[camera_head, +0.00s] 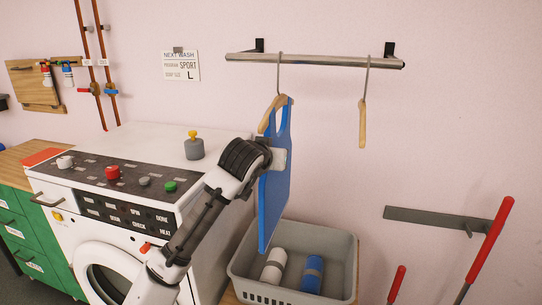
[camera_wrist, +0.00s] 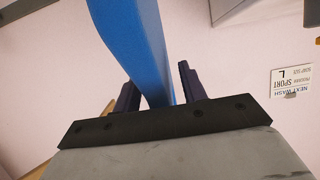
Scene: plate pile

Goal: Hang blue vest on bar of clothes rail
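The blue vest (camera_head: 273,190) is on a wooden hanger (camera_head: 268,115), whose metal hook reaches the bar of the clothes rail (camera_head: 315,61) left of its middle. The vest hangs edge-on to the head camera, over the grey basket. My gripper (camera_head: 278,158) is at the vest's upper part, and the vest partly hides it. In the wrist view the vest (camera_wrist: 135,45) passes between the two dark fingers of my gripper (camera_wrist: 158,88). The fingers stand apart, with a narrow gap visible between the vest and the right finger. Contact on the left finger is unclear.
An empty wooden hanger (camera_head: 363,122) hangs farther right on the rail. The grey basket (camera_head: 255,278) below holds white and blue rolls. A washing machine (camera_head: 130,140) stands left of it. A grey wall bar (camera_head: 435,219) and red handles (camera_head: 490,238) are at right.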

